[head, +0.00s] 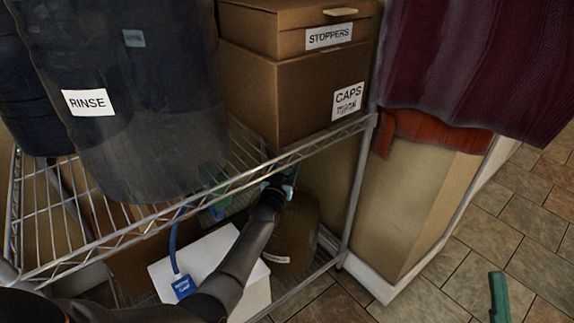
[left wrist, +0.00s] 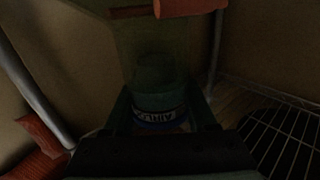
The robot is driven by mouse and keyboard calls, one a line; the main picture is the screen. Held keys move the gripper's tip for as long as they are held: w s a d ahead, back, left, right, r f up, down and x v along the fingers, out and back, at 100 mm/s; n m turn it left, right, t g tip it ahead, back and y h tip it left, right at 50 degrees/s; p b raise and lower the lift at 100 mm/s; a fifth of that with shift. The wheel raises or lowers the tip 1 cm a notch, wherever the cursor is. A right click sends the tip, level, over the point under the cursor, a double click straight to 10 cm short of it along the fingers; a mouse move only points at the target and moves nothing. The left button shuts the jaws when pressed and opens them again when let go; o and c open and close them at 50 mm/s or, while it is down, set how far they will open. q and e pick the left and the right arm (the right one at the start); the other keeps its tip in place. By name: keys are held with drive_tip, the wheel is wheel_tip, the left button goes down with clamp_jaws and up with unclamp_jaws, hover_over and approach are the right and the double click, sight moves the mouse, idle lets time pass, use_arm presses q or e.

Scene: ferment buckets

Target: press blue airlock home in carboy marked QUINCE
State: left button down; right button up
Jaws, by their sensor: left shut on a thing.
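My left arm reaches under the wire shelf, with its gripper (head: 281,182) above a brown carboy (head: 298,232). A pale label on the carboy is too small to read. In the left wrist view, my left gripper (left wrist: 165,112) is shut on a dark greenish piece (left wrist: 157,75) with a white lettered band and a blue ring below it. That view is very dark. The piece looks upright, but I cannot tell how deep it sits in the carboy. A teal finger, seemingly of my right gripper (head: 499,297), shows at the lower right; its opening is unclear.
The wire shelf (head: 190,212) above carries a RINSE bucket (head: 150,130) and STOPPERS and CAPS boxes (head: 295,95). Below are a white box (head: 205,255) and a blue tag (head: 183,288) on a blue loop. The tiled floor at right is clear.

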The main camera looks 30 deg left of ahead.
use_arm(q)
drive_tip(key=shift+s+f, duration=0.1)
drive_tip(key=shift+f, duration=0.2)
drive_tip(key=c, duration=0.5)
unclamp_jaws()
drive_tip(key=o, duration=0.4)
drive_tip(key=shift+r, duration=0.2)
